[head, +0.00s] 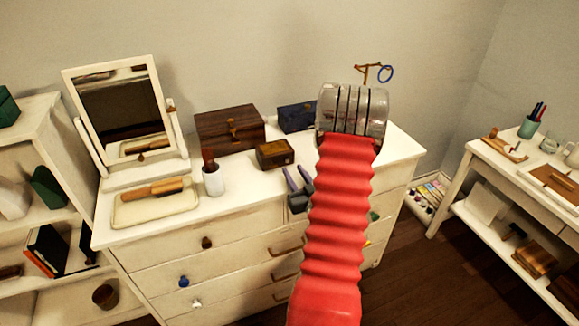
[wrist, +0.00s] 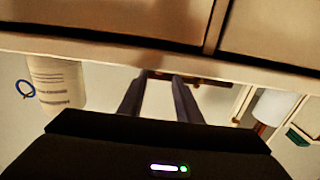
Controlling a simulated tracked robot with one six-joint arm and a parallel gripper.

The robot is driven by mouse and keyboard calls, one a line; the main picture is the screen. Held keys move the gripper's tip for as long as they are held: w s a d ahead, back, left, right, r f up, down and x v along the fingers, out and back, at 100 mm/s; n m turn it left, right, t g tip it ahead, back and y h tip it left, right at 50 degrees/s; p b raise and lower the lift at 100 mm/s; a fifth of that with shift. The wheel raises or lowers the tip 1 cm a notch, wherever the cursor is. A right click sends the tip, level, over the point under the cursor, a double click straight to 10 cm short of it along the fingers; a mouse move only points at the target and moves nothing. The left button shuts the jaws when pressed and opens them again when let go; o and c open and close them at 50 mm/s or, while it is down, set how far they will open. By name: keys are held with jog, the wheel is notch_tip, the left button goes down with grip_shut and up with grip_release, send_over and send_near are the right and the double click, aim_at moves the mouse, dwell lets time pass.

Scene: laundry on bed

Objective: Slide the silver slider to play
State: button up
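I cannot make out a silver slider in either view. My gripper (head: 296,172) is at the front of the white dresser (head: 235,226), left of my red arm. Its two grey-purple fingers stand apart in the head view. In the wrist view the fingers of my gripper (wrist: 160,77) also show a clear gap with nothing held between them. A brown bar (wrist: 205,80) shows near the fingertips there; I cannot tell what it is or whether they touch it. My arm hides part of the dresser top and drawers.
On the dresser stand a mirror (head: 122,105), a large brown box (head: 230,128), a small wooden box (head: 275,154), a dark blue box (head: 297,117), a white cup (head: 213,181) and a tray (head: 156,206). A shelf (head: 35,120) stands left, a white table (head: 520,172) right.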

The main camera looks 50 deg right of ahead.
aim_at(287, 161)
jog(key=shift+x, duration=2.3)
jog(key=shift+c, duration=0.7)
grip_shut()
